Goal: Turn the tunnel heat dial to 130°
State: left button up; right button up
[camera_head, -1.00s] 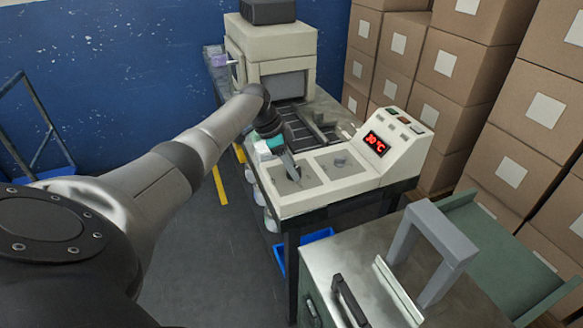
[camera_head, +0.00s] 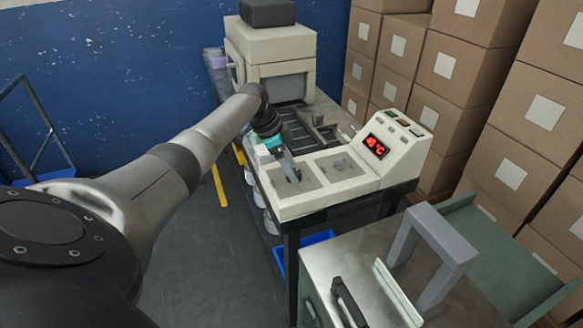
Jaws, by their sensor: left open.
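The red display (camera_head: 376,146) on the sloped face shows a two-digit °C reading that looks like 45 or 48. My right gripper is out of view.
The cream tunnel housing (camera_head: 272,47) stands behind the console, with a dark slatted conveyor (camera_head: 300,128) between. A grey arch (camera_head: 433,248) stands on the bench in front. Cardboard boxes (camera_head: 450,65) are stacked on the right. Open floor (camera_head: 205,255) lies to the left.

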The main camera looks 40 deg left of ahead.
pick_arm(q)
jog(key=p+v, duration=0.2)
jog(key=v, duration=1.2)
jog(key=shift+r+p, duration=0.15)
jog(key=shift+p, duration=0.2)
jog(key=shift+s, duration=0.1)
